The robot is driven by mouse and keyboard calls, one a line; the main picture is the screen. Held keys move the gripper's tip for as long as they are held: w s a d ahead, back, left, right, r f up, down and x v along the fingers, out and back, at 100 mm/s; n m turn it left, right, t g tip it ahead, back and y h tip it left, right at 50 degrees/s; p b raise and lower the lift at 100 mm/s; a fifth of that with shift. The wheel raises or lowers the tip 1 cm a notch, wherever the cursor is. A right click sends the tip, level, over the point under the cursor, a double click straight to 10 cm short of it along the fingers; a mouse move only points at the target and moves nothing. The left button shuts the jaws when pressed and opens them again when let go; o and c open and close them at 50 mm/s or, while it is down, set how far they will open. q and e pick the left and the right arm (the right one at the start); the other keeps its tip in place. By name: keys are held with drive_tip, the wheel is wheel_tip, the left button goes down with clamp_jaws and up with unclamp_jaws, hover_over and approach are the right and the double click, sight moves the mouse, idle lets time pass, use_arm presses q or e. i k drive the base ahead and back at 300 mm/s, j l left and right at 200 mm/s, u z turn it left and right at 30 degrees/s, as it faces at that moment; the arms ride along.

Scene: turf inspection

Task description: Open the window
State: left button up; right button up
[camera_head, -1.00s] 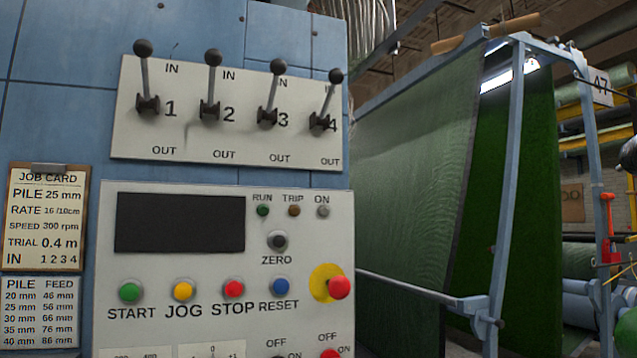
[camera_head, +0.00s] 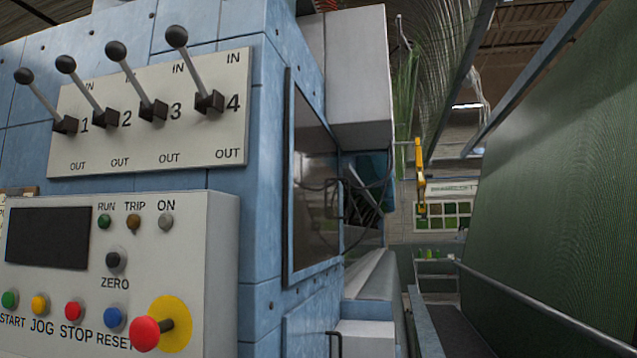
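A tall dark glass window (camera_head: 314,185) in a slim dark frame is set in the right-hand side face of the blue machine (camera_head: 264,215), seen at a steep angle. It looks flush with that face. A dark bracket-like handle (camera_head: 335,198) shows near its far edge, with thin dark cables behind it, so the exact outline is hard to tell. Neither of my grippers is in view.
The machine's front carries a lever plate (camera_head: 205,145) with levers 1 to 4 and a control box (camera_head: 190,230) with a protruding red stop button (camera_head: 145,333). A narrow walkway (camera_head: 462,330) runs between the machine and the hanging green turf sheet (camera_head: 560,200).

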sight(313, 238)
drive_tip(key=i+l+z, duration=0.6)
drive_tip(key=z, duration=0.25)
drive_tip(key=i+l+z, duration=0.2)
drive_tip(key=i+z, duration=0.2)
